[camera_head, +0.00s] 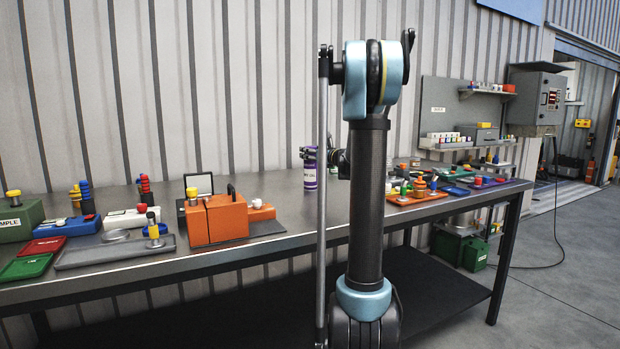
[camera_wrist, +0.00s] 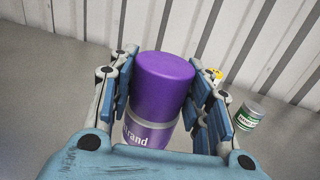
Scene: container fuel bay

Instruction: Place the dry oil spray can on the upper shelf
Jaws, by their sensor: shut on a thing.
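A spray can with a purple cap and a purple and silver body stands between the fingers of my gripper (camera_wrist: 157,105) in the wrist view. I take it as the dry oil spray can (camera_wrist: 163,84). My gripper is shut on it, with a finger on each side. In the head view the can (camera_head: 310,172) is upright at the back of the metal workbench, partly hidden by my arm. I cannot tell whether its base touches the bench. The upper shelf (camera_head: 474,91) is a small ledge on the wall panel at the right, with small items on it.
The metal workbench (camera_head: 275,187) carries an orange case (camera_head: 216,219) and coloured trays at left, and more trays (camera_head: 415,196) at right. A lower wall shelf (camera_head: 447,146) holds several small containers. A green-labelled can (camera_wrist: 248,115) stands right of my gripper. A grey control box (camera_head: 537,98) hangs at far right.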

